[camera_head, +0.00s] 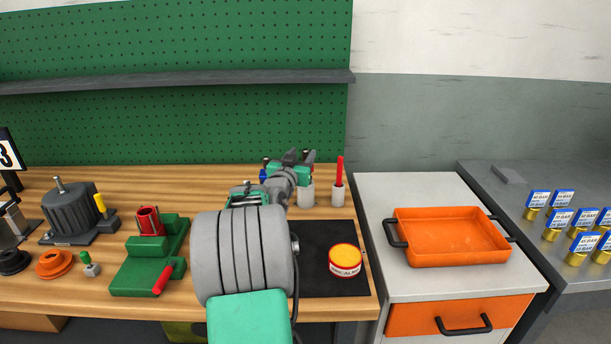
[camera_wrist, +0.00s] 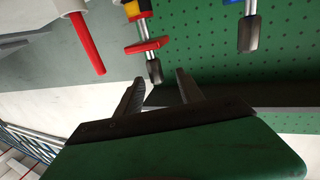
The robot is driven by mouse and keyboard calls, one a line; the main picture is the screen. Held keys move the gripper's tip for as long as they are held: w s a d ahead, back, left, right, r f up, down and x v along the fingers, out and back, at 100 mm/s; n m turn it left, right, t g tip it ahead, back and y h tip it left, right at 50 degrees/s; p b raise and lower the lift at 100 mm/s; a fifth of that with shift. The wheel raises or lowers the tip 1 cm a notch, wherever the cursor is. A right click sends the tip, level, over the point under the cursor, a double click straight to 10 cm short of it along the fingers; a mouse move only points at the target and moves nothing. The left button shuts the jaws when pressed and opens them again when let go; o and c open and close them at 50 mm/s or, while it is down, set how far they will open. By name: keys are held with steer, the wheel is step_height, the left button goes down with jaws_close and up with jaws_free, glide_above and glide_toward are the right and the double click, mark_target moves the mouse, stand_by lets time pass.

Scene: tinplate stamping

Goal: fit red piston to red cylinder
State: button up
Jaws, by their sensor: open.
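A red cylinder (camera_head: 148,220) stands upright, open end up, in a green fixture (camera_head: 150,264) with a red handle at the left of the bench. My gripper (camera_head: 299,156) is over the back of the bench, well right of the cylinder. In the wrist view my gripper (camera_wrist: 159,82) is open with nothing between its fingers. Just beyond the fingertips is a part with a red crosspiece (camera_wrist: 146,46), yellow and black bands and a grey end; I cannot tell whether it is the piston. My arm hides much of the bench middle.
A red stick (camera_head: 340,171) stands in a white cup (camera_head: 338,195). A blue part with a grey end (camera_wrist: 247,32) is nearby. A round tin (camera_head: 345,260) sits on a black mat (camera_head: 315,239). A grey motor (camera_head: 72,210) is left; an orange tray (camera_head: 456,259) is right.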

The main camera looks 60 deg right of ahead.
steer(key=d, duration=0.2)
steer(key=d+p, duration=0.1)
steer(key=d, duration=0.2)
steer(key=shift+w+d, duration=0.2)
steer(key=shift+d, duration=0.1)
steer(key=shift+c, duration=0.3)
jaws_close()
stand_by(0.8)
